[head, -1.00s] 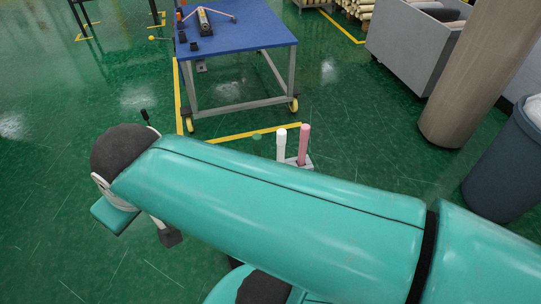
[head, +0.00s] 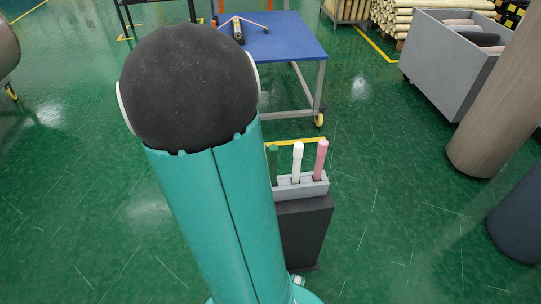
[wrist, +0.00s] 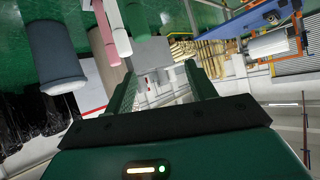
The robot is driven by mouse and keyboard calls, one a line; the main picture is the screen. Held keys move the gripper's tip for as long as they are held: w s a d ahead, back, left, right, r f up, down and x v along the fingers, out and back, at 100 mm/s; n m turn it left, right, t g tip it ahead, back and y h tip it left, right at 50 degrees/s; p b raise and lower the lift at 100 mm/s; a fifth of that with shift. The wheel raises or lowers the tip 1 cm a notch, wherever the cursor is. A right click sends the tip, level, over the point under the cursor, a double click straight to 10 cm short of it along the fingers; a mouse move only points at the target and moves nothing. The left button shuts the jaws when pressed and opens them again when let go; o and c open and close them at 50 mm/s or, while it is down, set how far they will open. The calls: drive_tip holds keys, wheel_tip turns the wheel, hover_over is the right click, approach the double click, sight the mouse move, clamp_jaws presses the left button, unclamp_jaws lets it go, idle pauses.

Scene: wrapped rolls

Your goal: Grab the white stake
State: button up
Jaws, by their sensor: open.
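The white stake (head: 298,160) stands upright in a light grey holder (head: 311,189), between a green stake (head: 273,165) on its left and a pink stake (head: 321,158) on its right. The holder rests on a dark box-shaped stand (head: 304,236). My arm partly covers the holder's left side in the head view. My gripper (wrist: 163,88) is open and empty in the wrist view, with its two fingers well apart; the head view hides it. Stakes hang in from the top edge of the wrist view, left of and above the fingers, the green one (wrist: 137,18) nearest the middle.
A blue-topped table (head: 285,38) stands behind the stakes. The green floor right of the stand is clear.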

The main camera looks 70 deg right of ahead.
drive_tip(key=s+f+m+g, duration=0.1)
drive_tip(key=s+f+g, duration=0.15)
drive_tip(key=s, duration=0.25)
approach(295, 147)
drive_tip(key=shift+m+g+y, duration=0.3)
drive_tip(key=shift+g, duration=0.05)
drive_tip(key=x, duration=0.4)
drive_tip(key=shift+d+r, duration=0.1)
drive_tip(key=shift+d, duration=0.4)
drive_tip(key=x, duration=0.5)
drive_tip(key=shift+s+d+f, duration=0.1)
drive_tip(key=shift+d+f, duration=0.05)
drive_tip(key=shift+f, duration=0.15)
clamp_jaws()
